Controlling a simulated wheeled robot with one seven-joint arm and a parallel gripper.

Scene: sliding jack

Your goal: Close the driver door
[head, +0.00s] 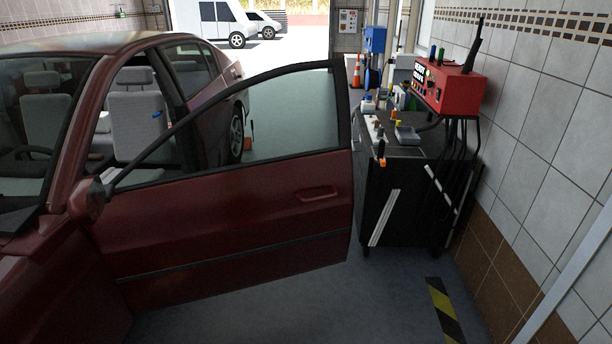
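The driver door (230,225) of the dark red car (110,45) stands wide open, swung out to the right across the middle of the head view. Its outer side faces me, with the door handle (318,194) near its free edge. The window glass (290,120) is clear, and the grey front seat (138,125) shows in the open doorway behind it. The side mirror (90,198) is at the door's hinge end. My gripper is not in this view.
A black tool cart (395,205) with tools on top stands close to the door's free edge. A red machine (450,88) is beside it, near the tiled wall (560,120). Bare floor (300,305) lies in front of the door. A yellow-black strip (444,310) is at lower right.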

